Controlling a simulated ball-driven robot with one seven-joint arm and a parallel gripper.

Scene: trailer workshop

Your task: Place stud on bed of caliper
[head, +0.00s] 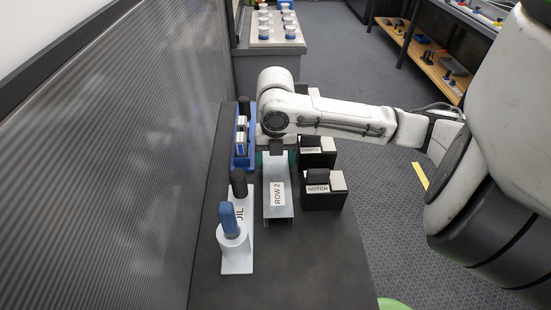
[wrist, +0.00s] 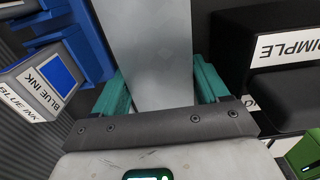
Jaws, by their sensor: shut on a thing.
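A long pale grey metal channel labelled ROW 2 (head: 278,196), which looks like the stud, lies lengthwise on the dark bench. My gripper (head: 278,158) is over its far part, pointing down. In the wrist view, the teal fingers of my gripper (wrist: 160,88) are shut on the stud (wrist: 150,45), one on each long side. The stud runs on past the fingers there. Whether it is lifted off the bench I cannot tell. My wrist and arm hide its far part in the head view. I cannot pick out a caliper in either view.
Right of the stud stand black boxes labelled DIMPLE (wrist: 285,45) and NOTCH (head: 322,198). On the left are a blue holder with a BLUE INK box (wrist: 42,85) and a grey OIL stand (head: 237,262). The ribbed wall (head: 110,150) is close left. The bench's near right is clear.

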